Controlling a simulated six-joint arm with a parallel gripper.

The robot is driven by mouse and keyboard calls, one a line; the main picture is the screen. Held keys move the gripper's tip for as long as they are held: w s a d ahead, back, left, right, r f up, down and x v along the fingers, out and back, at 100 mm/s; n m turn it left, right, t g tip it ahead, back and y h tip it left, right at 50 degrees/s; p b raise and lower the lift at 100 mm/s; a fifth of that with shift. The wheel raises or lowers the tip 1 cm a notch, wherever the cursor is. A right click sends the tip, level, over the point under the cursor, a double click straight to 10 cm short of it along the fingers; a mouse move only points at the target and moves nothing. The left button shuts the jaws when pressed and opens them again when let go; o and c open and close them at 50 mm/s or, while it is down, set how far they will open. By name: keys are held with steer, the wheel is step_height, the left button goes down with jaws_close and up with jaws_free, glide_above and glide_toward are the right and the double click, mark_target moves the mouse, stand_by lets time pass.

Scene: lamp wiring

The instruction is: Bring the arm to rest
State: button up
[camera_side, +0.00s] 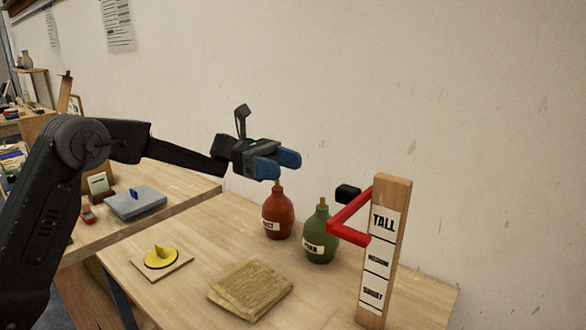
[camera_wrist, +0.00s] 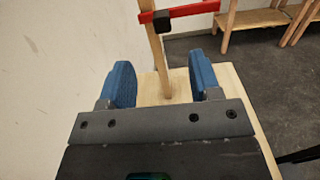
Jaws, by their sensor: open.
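My gripper (camera_side: 284,164) is held out level above the workbench in the side view, with blue fingers. It is above the red bottle (camera_side: 278,214) and apart from it. In the wrist view my gripper (camera_wrist: 163,76) shows its two blue fingers spread apart with nothing held between them. The wooden post (camera_side: 385,250) with the labels TALL, MEDIUM and SHORT stands upright to the right of my gripper. A red bracket (camera_side: 350,217) is on the post, and it also shows in the wrist view (camera_wrist: 190,10) beyond the fingers.
A green bottle (camera_side: 320,236) stands between the red bottle and the post. A folded tan cloth (camera_side: 250,288) and a yellow disc on a wooden square (camera_side: 161,257) lie on the bench (camera_side: 210,262). A grey box (camera_side: 136,203) sits at left. The wall is behind.

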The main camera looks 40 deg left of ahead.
stand_by(0.4)
steer(key=s+d+f+m+y, duration=0.15)
steer(key=s+m+y, duration=0.3)
steer(key=s, duration=0.45)
steer(key=s+d+m+y, duration=0.2)
steer(key=s+m+y, duration=0.25)
steer(key=s, duration=0.35)
steer(key=s+a+f+m+t+y, duration=0.2)
steer(key=s+a+f+m+y, duration=0.1)
steer(key=s, duration=0.3)
steer(key=s+a+f+m+t+y, duration=0.3)
steer(key=s+a+m+y, duration=0.1)
steer(key=s+m+y, duration=0.2)
steer(key=shift+s+t, duration=0.3)
steer(key=shift+s, duration=0.3)
